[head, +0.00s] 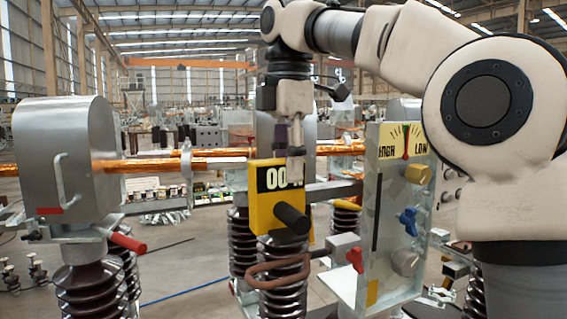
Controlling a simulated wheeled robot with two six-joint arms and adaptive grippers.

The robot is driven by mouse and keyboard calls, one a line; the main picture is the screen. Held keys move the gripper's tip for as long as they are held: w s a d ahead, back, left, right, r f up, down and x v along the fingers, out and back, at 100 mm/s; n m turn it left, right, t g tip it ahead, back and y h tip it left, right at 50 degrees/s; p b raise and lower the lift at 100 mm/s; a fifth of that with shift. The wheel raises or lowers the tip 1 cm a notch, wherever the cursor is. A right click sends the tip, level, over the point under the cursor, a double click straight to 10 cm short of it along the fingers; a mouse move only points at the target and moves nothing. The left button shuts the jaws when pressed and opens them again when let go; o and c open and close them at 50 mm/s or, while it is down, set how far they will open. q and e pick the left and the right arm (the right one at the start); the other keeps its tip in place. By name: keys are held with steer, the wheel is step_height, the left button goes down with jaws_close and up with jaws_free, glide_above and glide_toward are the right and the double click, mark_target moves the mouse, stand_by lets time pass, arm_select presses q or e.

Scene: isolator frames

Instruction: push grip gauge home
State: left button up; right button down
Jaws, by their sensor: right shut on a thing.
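The grip gauge (262,212) is a yellow block with a black number window at its top and a black knob at its lower right. It is near the middle of the head view, in front of the copper-coloured bar. My right gripper (294,166) comes down from above and is shut on the gauge at its top right. The gauge's rear side and its contact with the parts behind it are hidden. My left gripper is out of view.
A pale panel (390,280) with a HIGH/LOW dial and coloured knobs stands right of the gauge. A grey metal housing (65,135) with a handle stands at left on a ribbed dark insulator (90,290). A red-tipped lever (128,242) juts out below it.

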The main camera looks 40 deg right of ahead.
mark_target(329, 183)
steer(key=shift+s+d, duration=0.1)
steer(key=shift+d, duration=0.6)
steer(key=shift+s+d, duration=0.15)
steer(key=shift+d, duration=0.55)
steer(key=shift+s+d, duration=0.15)
steer(key=shift+d, duration=0.15)
steer(key=shift+s+d, duration=0.25)
steer(key=shift+d, duration=0.85)
steer(key=shift+s+d, duration=0.25)
steer(key=shift+d, duration=0.85)
steer(key=c, duration=0.7)
jaws_free()
steer(key=shift+s, duration=0.1)
